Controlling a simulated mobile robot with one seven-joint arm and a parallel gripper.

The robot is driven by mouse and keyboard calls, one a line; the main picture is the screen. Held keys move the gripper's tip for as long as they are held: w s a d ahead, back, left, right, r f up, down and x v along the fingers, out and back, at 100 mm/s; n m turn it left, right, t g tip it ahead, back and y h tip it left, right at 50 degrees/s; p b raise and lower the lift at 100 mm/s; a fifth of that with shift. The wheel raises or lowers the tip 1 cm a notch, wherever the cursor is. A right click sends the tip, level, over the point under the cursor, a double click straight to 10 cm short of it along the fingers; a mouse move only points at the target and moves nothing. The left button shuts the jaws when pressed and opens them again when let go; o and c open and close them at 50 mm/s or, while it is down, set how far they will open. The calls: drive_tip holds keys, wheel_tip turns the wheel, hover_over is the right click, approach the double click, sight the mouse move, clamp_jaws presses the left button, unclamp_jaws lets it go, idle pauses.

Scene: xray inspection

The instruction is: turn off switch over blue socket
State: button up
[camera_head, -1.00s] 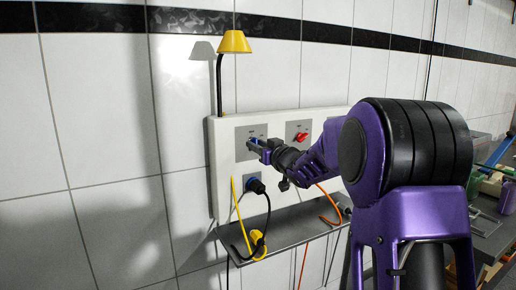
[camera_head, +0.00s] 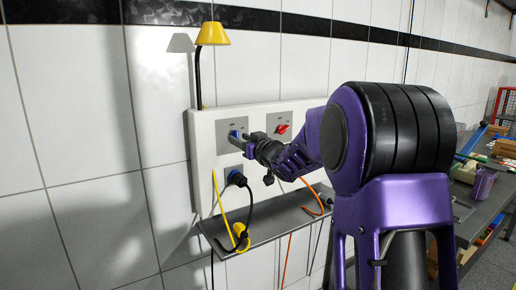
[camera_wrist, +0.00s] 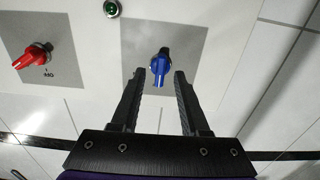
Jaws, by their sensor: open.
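The blue switch knob (camera_wrist: 160,66) sits on a grey plate (camera_wrist: 130,50) on the white wall panel. In the wrist view my gripper (camera_wrist: 158,80) is open, with its two fingers reaching toward the blue knob, one on each side and slightly below it in the picture. I cannot tell whether they touch it. In the head view my gripper (camera_head: 243,138) is at the left plate, and the blue knob shows only partly. The blue socket (camera_head: 235,176) is below that plate, with a black plug and cable in it.
A red switch (camera_head: 282,128) is on the plate to the right; it also shows in the wrist view (camera_wrist: 34,56). A green indicator (camera_wrist: 111,8) is between the plates. A yellow lamp (camera_head: 212,34) rises above the panel. A grey shelf (camera_head: 275,222) with cables juts out below.

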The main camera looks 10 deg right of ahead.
drive_tip(key=v, duration=1.6)
drive_tip(key=shift+p, duration=0.4)
drive_tip(key=shift+r, duration=0.1)
